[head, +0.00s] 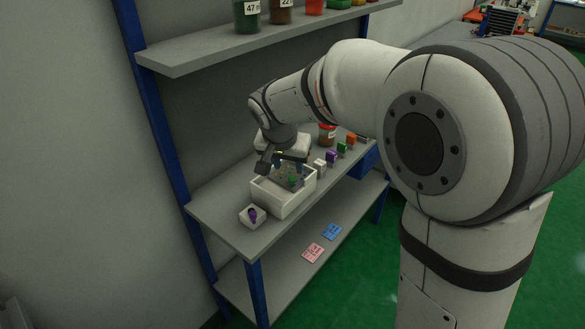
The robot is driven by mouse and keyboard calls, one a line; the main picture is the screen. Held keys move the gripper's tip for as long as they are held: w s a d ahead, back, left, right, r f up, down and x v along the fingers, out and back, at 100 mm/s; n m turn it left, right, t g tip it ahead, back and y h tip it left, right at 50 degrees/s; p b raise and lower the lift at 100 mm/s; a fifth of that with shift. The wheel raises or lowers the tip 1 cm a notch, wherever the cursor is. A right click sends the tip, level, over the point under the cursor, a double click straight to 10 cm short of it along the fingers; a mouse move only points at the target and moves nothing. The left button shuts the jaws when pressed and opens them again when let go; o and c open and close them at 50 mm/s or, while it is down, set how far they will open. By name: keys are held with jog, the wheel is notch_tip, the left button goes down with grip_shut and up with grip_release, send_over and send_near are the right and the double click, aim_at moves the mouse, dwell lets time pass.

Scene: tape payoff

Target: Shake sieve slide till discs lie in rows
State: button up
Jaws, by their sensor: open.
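My gripper (282,167) is open, pointing down over a white open box (270,203) on the grey bench. Its fingertips are at or just above the box's far part; I cannot tell whether they touch anything. A small green item (292,181) and a few tiny coloured specks show inside the box, partly hidden by the gripper. I cannot make out a sieve slide or rows of discs at this size. A small white block (246,222) with a purple piece (253,214) on it stands in front of the box, apart from it.
Behind the box stand a white block (320,166), purple block (331,157), green block (342,148), orange block (351,139) and red-lidded jar (327,136). Jars stand on an upper shelf (200,54). Pink (313,253) and blue (331,232) cards lie below. Bench (225,206) front-left is clear.

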aim_at(292, 178)
jog(key=x, duration=0.6)
jog(key=shift+d, duration=0.1)
jog(key=shift+c, duration=0.4)
grip_shut()
